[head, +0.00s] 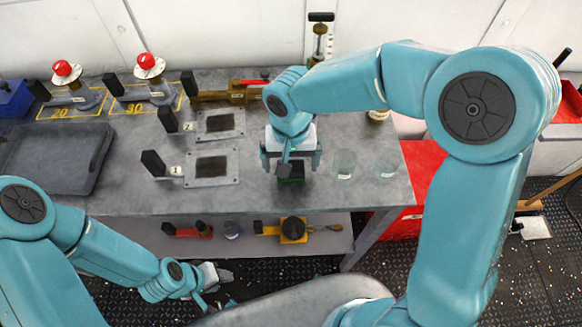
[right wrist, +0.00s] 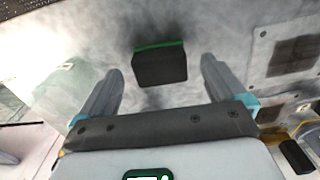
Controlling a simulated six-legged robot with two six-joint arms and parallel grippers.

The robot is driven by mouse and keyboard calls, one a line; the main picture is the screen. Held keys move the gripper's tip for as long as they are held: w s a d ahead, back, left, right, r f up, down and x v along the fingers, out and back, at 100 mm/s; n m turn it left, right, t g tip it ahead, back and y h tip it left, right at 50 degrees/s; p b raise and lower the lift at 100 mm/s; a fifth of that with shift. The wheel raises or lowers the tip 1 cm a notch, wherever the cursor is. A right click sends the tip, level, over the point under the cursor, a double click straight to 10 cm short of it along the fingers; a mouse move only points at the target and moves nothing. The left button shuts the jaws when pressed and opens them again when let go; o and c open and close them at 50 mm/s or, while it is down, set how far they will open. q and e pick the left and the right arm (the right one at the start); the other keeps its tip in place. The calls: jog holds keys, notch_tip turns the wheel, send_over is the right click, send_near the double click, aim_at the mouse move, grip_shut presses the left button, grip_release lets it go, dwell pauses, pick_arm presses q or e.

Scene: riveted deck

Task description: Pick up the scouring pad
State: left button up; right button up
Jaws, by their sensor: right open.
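The scouring pad (head: 291,179) is a small dark block with a green layer along one edge, lying on the grey bench top. The open fingers also show in the right wrist view (right wrist: 160,82). My left gripper (head: 215,302) is low at the bottom left, below the bench, its jaws too small to judge.
Two clear glasses (head: 344,163) (head: 385,164) stand close right of the pad. Metal plates with dark squares (head: 230,167) lie to its left. A grey tray (head: 92,182), red-knobbed valves (head: 149,66) and a brass fitting (head: 215,96) are farther left. A lower shelf (head: 340,238) holds tools.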

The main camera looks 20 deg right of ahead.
notch_tip(320, 180, down, 3)
jog(key=shift+r, duration=0.2)
jog(key=c, duration=1.1)
jog(key=shift+w, duration=0.1)
notch_tip(320, 180, up, 20)
jog(key=shift+r+p, duration=0.1)
jog(key=shift+p, duration=0.35)
